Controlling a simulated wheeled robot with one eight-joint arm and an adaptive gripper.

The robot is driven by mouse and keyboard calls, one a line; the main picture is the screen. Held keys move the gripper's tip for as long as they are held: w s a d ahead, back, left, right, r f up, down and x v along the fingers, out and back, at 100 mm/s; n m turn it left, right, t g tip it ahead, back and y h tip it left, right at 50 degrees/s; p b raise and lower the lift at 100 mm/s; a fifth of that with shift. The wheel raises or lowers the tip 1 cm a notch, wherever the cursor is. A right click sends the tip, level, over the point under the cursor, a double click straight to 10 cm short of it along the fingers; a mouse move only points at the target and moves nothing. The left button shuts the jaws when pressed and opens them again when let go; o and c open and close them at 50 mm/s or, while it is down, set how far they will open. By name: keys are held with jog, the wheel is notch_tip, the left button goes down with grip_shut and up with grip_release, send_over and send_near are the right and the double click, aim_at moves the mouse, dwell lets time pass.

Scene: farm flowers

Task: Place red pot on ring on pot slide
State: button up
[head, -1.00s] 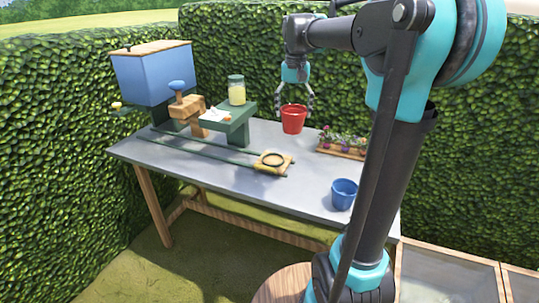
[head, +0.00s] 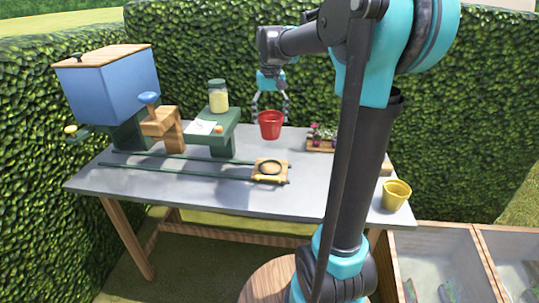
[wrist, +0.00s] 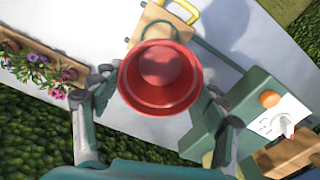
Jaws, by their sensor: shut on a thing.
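The red pot (head: 270,125) hangs upright in my gripper (head: 270,112), its fingers shut at opposite sides. The wrist view looks down into the empty pot (wrist: 160,78), between the gripper fingers (wrist: 158,88). The pot slide is a small wooden plate (head: 257,177) with a dark ring (head: 270,167) and a yellow handle, on green rails (head: 190,172). In the head view the pot appears above and behind the ring, apart from it.
A green stand (head: 222,142) with a jar (head: 218,96) is left of the pot. A blue hopper (head: 108,88) stands at the far left. A flower planter (head: 320,145) is behind right. A yellow pot (head: 396,194) stands at the table's right end.

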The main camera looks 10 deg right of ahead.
aim_at(294, 212)
notch_tip(294, 212, down, 14)
dwell(0.5)
jog(key=shift+f, duration=0.15)
jog(key=o, duration=1.4)
notch_tip(294, 212, up, 12)
jog(key=shift+f, duration=0.1)
jog(key=shift+s, duration=0.1)
jog(key=s+d+f+t, duration=0.1)
jog(key=s+f, duration=0.5)
jog(key=s, duration=0.1)
jog(key=s+d+f+t, duration=0.1)
jog(key=s+f, duration=0.5)
jog(key=s, duration=0.1)
jog(key=s+d+f+t, duration=0.2)
jog(key=s+f, duration=0.5)
jog(key=s, duration=0.1)
jog(key=shift+f, duration=0.1)
